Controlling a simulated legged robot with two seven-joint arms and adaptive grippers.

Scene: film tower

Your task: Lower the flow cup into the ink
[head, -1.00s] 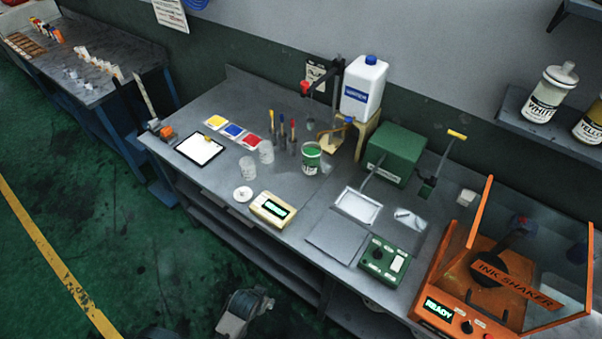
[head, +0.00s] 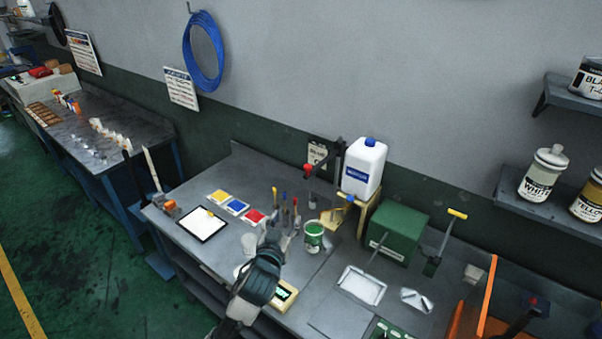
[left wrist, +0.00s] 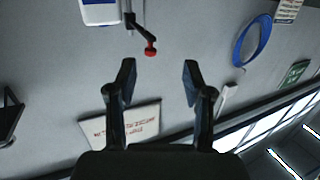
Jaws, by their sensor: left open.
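The ink is a small can of green ink (head: 313,235) on the bench. The flow cup seems to be the small grey cup (head: 312,200) hanging under the arm of a dark stand (head: 337,165), just behind and above the can. The stand's red knob (head: 308,168) also shows in the left wrist view (left wrist: 150,49). My left gripper (head: 262,236) is over the bench, left of the can and apart from it and the stand. In the left wrist view its two fingers (left wrist: 158,82) stand wide apart with nothing between them. My right gripper is out of view.
A green box machine (head: 400,233) is to the right. A yellow scale (head: 284,294) is near the front edge.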

